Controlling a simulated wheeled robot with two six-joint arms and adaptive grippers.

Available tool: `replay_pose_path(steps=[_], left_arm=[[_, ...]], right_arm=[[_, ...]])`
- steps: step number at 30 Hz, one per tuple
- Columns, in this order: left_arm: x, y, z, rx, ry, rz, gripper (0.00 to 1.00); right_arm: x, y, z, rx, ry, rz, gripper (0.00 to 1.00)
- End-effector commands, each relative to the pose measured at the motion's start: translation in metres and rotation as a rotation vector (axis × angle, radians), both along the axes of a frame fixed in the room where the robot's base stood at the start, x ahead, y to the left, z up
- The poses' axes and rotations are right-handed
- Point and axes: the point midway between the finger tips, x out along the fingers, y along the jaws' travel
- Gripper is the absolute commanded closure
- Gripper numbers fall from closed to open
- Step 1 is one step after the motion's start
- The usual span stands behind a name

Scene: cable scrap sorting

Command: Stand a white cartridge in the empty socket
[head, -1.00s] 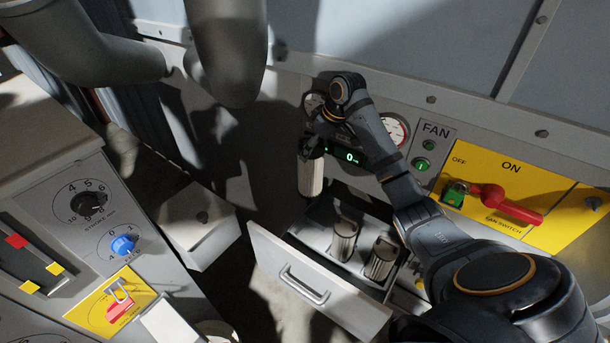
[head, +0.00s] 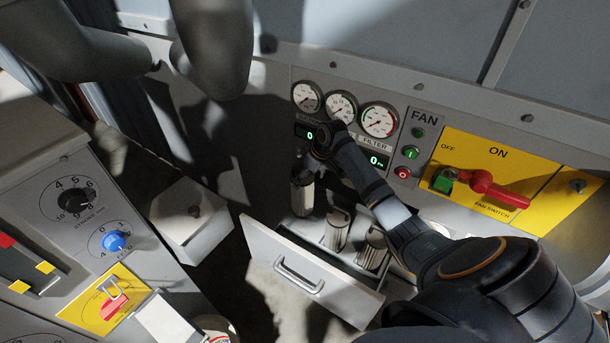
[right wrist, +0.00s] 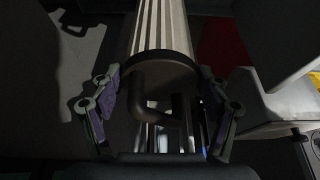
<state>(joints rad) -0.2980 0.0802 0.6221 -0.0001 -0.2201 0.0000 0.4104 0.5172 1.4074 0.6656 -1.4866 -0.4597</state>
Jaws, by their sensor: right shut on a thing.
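My right gripper (head: 305,172) is shut on a pale ribbed cartridge (head: 302,198), which hangs roughly upright at the left end of the open drawer (head: 312,267). Whether its lower end is in the socket or just above it I cannot tell; the socket is hidden. In the right wrist view the cartridge (right wrist: 160,28) has a dark cap with a loop handle (right wrist: 168,108) between my fingers. Two more cartridges, a middle one (head: 337,232) and a right one (head: 372,250), stand in the drawer. My left gripper is not in view.
A panel with gauges (head: 379,120), buttons (head: 402,172) and a red fan switch (head: 505,193) rises close behind the drawer. A grey box (head: 190,222) and a control console (head: 75,210) stand to the left.

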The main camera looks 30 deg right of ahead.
Motion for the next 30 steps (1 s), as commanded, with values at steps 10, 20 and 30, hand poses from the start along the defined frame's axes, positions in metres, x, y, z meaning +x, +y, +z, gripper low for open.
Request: replay_pose_path(steps=[10,20,30], left_arm=[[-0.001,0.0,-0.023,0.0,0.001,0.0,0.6],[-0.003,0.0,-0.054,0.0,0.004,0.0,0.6],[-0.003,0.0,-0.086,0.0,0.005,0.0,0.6]], right_arm=[[0.0,0.0,-0.034,0.0,0.0,0.0,0.85],[0.0,0.0,-0.063,0.0,-0.001,0.0,0.85],[0.0,0.0,-0.09,-0.001,-0.001,0.001,0.85]])
